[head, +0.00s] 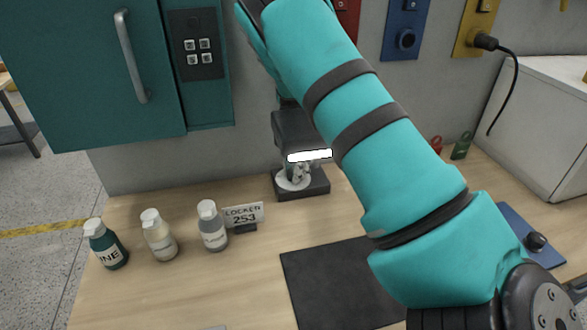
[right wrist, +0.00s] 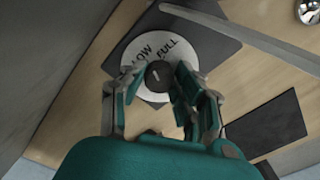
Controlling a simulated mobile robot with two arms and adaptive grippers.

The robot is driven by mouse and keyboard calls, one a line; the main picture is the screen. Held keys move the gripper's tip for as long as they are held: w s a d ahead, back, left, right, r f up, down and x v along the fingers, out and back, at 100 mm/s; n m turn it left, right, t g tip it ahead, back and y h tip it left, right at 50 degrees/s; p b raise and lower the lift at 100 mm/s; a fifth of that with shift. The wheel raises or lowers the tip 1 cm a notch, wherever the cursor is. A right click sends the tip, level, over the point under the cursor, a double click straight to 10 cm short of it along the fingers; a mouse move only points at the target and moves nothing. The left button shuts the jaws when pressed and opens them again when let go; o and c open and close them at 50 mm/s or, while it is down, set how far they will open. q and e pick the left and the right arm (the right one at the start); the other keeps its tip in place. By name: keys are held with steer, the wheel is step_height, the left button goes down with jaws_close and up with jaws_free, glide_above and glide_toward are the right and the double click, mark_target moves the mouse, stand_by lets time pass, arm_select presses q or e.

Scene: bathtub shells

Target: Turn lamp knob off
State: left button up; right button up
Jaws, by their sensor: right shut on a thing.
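The desk lamp (head: 318,190) has a dark square base at the back of the table, with a bright white light bar (head: 310,155) above it. The right wrist view shows its round white dial (right wrist: 142,55), marked LOW and FULL, with the small dark knob (right wrist: 159,75) on it. The knob has a pale mark; I cannot tell its exact setting. My right gripper (right wrist: 158,88) is shut on the knob, with a finger on either side. In the head view its fingers show partly as grey shapes over the dial, under the light bar. My left gripper is not in view.
Several bottles, including a white-capped grey one (head: 212,228), stand left of the lamp beside a LOCKEN 253 sign (head: 243,216). A dark mat (head: 330,285) lies in front. A teal cabinet (head: 95,75) hangs at upper left. My right arm covers much of the table's right side.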

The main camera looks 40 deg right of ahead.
jaws_close()
steer(key=shift+f+n+b, duration=0.1)
steer(key=shift+n+b, duration=0.35)
steer(key=shift+n, duration=0.35)
steer(key=shift+w+n, duration=0.1)
steer(key=shift+n, duration=0.7)
steer(key=o, duration=1)
jaws_free()
steer(key=shift+c, duration=0.2)
